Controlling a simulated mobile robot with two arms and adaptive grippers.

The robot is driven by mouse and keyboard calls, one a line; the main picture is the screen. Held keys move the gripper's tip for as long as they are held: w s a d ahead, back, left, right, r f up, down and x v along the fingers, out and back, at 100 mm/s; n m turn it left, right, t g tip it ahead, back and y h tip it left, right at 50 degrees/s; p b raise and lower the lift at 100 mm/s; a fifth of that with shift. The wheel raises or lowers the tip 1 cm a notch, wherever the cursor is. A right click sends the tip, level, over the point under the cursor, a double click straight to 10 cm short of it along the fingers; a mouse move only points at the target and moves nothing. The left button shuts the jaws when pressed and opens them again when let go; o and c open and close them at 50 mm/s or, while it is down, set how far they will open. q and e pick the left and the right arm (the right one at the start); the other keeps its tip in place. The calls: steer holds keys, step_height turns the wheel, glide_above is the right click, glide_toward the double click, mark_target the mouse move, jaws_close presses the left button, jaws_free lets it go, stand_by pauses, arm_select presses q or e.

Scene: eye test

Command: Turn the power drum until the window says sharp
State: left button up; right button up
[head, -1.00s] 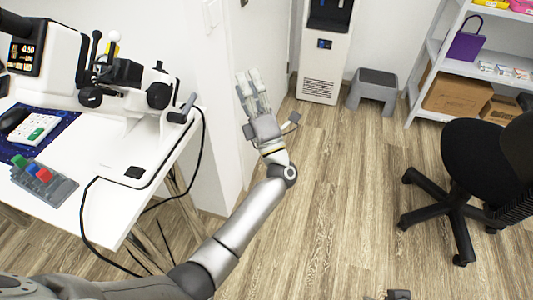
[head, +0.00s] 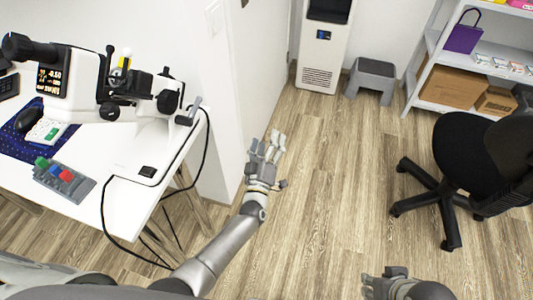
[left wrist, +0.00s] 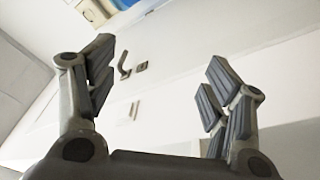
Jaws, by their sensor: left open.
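A white lens-measuring instrument (head: 80,85) with a black eyepiece stands on the white table at the left. Its small window (head: 49,79) is lit on a dark ground; it seems to read -0.50, and the line below is too small to read. Two round black knobs, a left one (head: 109,111) and a right one (head: 168,102), are on its side; I cannot tell which is the power drum. My left gripper (head: 267,147) is open and empty, over the floor right of the table. Its spread fingers show in the left wrist view (left wrist: 158,95). My right gripper (head: 378,286) is partly visible at the bottom edge.
The white table (head: 130,205) also bears a tray with coloured blocks (head: 64,180), a calculator (head: 47,132) and a mouse (head: 28,119). A black cable hangs off its edge. An office chair (head: 470,160) stands at the right, a grey stool (head: 371,78) at the back. Wooden floor between is clear.

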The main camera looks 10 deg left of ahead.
arm_select(q)
steer(key=f, duration=0.1)
steer(key=s+f+m+g+h, duration=0.1)
steer(key=f, duration=0.1)
steer(key=s+f+m+p, duration=0.1)
steer(key=shift+s+d+f+g, duration=0.1)
steer(key=shift+s+f+g, duration=0.1)
steer(key=shift+f+g, duration=0.2)
arm_select(e)
steer(key=shift+r, duration=0.8)
